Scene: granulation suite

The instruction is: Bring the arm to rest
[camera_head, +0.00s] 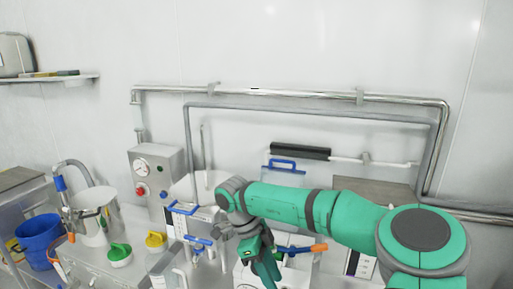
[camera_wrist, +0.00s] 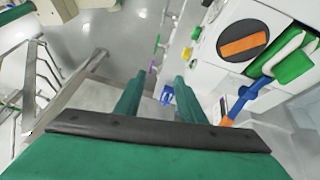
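My arm (camera_head: 340,215), green with dark joints, reaches from the lower right across the head view, its wrist bent down above the equipment. My gripper (camera_head: 266,266) points down at the bottom centre of that view, partly cut off by the frame edge. In the wrist view my gripper (camera_wrist: 158,85) shows two green fingers set apart with nothing held between them. Grey floor and pale equipment show beyond the fingertips.
A gauge box (camera_head: 155,177) with a red knob, a steel vessel (camera_head: 96,214) and a blue bucket (camera_head: 38,240) stand left. Pipes (camera_head: 300,92) run along the wall. A metal rail frame (camera_wrist: 68,85) and white equipment (camera_wrist: 205,60) flank my gripper in the wrist view.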

